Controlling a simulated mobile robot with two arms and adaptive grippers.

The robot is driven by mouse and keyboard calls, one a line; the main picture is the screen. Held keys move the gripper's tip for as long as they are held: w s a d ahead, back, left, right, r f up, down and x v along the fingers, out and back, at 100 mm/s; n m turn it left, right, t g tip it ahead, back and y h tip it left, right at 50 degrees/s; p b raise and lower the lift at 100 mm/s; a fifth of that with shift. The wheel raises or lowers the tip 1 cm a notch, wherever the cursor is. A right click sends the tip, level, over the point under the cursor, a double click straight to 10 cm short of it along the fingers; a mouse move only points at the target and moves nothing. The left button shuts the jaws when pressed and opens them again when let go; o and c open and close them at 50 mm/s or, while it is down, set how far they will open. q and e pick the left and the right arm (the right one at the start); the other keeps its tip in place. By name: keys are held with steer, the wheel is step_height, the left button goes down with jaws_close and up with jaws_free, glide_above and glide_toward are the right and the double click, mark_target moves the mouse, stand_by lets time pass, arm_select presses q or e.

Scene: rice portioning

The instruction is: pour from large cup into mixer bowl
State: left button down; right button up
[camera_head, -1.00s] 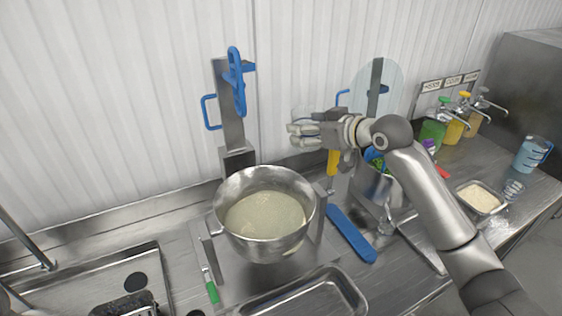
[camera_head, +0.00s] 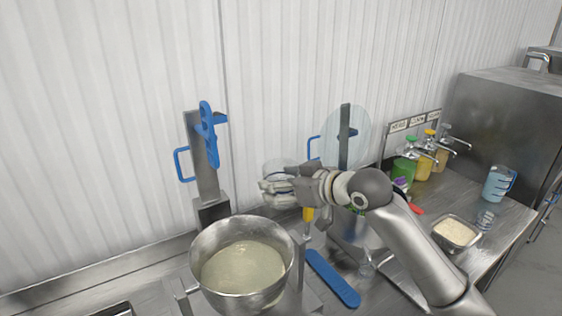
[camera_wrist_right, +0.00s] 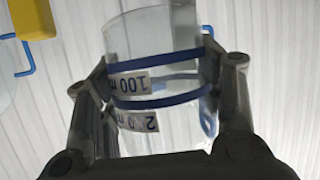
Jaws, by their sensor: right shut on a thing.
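The mixer bowl (camera_head: 213,243) is a round steel bowl at lower left of centre in the head view, with a pale mass inside. My right gripper (camera_head: 272,190) is shut on the large cup and holds it raised, beyond the bowl and to its right. The large cup (camera_head: 277,167) is clear and mostly hidden by the fingers in the head view. In the right wrist view the cup (camera_wrist_right: 150,35) shows blue bands and upside-down volume labels between the fingers. I cannot tell how full it is. My left gripper is out of view.
A clear round disc (camera_head: 335,130) stands behind my arm. A rice tray (camera_head: 455,233), pump bottles (camera_head: 424,165) and a jug of blue liquid (camera_head: 497,184) are on the right.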

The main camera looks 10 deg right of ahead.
steer(key=s+a+r, duration=0.1)
steer(key=s+r, duration=0.1)
steer(key=s, duration=0.5)
stand_by(0.3)
steer(key=shift+s, duration=0.1)
